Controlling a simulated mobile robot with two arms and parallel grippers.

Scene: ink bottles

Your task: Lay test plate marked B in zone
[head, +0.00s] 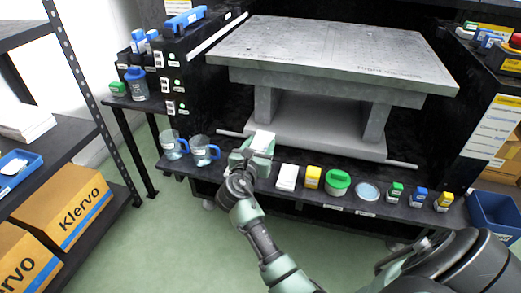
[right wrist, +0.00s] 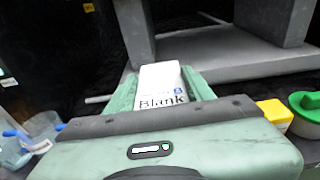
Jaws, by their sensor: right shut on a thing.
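My right gripper (head: 258,146) is shut on a white test plate (head: 262,141), held above the front shelf, before the grey stand's left leg. In the right wrist view the plate (right wrist: 163,85) sits between the two green fingers (right wrist: 163,92); a blue letter that looks like B and the word "Blank" show on it. A second white plate (head: 287,177) lies on the shelf to the right of the gripper. The grey stand's top slab (head: 330,48) bears faint printed words, hard to read, one perhaps starting "Right". No zone is clearly told apart. My left gripper is not seen.
Two blue-handled beakers (head: 204,150) stand left of the gripper. A yellow-capped box (head: 313,176), green-lidded jar (head: 338,182), clear dish (head: 368,191) and small bottles (head: 395,192) line the shelf rightwards. A blue bin (head: 495,215) is far right. The slab top looks clear.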

